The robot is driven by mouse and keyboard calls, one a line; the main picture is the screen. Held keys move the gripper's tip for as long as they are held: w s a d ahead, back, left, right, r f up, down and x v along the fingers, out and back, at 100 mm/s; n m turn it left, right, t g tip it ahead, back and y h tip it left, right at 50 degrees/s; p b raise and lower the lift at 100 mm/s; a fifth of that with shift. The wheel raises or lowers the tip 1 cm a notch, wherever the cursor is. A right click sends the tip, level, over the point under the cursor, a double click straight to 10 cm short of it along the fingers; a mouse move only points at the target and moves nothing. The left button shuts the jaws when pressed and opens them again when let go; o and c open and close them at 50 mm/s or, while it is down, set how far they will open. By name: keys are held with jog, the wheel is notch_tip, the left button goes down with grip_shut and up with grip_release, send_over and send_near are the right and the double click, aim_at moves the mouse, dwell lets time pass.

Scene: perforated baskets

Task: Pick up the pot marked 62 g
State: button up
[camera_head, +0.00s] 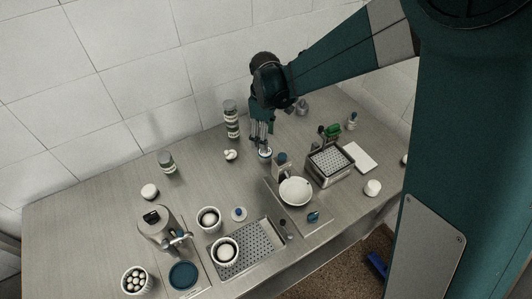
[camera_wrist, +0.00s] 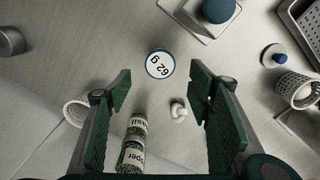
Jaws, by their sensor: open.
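The pot marked 62 g (camera_wrist: 160,64) is a small round pot with a white top, dark lettering and a blue edge. It stands upright on the steel table, and in the head view the pot (camera_head: 265,154) sits right below my fingertips. My gripper (camera_head: 262,142) points down and is open and empty. In the wrist view the green-padded fingers of my gripper (camera_wrist: 160,88) are spread wide, with the pot just ahead of the gap between their tips. I cannot tell the exact height between tips and pot.
Stacked spice jars (camera_head: 231,120) and a small white knobbly object (camera_head: 230,155) stand to the left. A dark blue-topped container (camera_head: 282,159) stands close on the right, before a white bowl (camera_head: 295,191) and a perforated basket (camera_head: 330,165). The table's left back is mostly clear.

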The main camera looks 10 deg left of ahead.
aim_at(265, 155)
jog(key=shift+f, duration=1.1)
jog(key=shift+f, duration=1.3)
jog(key=shift+f, duration=0.1)
jog(key=shift+f, duration=2.5)
jog(key=c, duration=1)
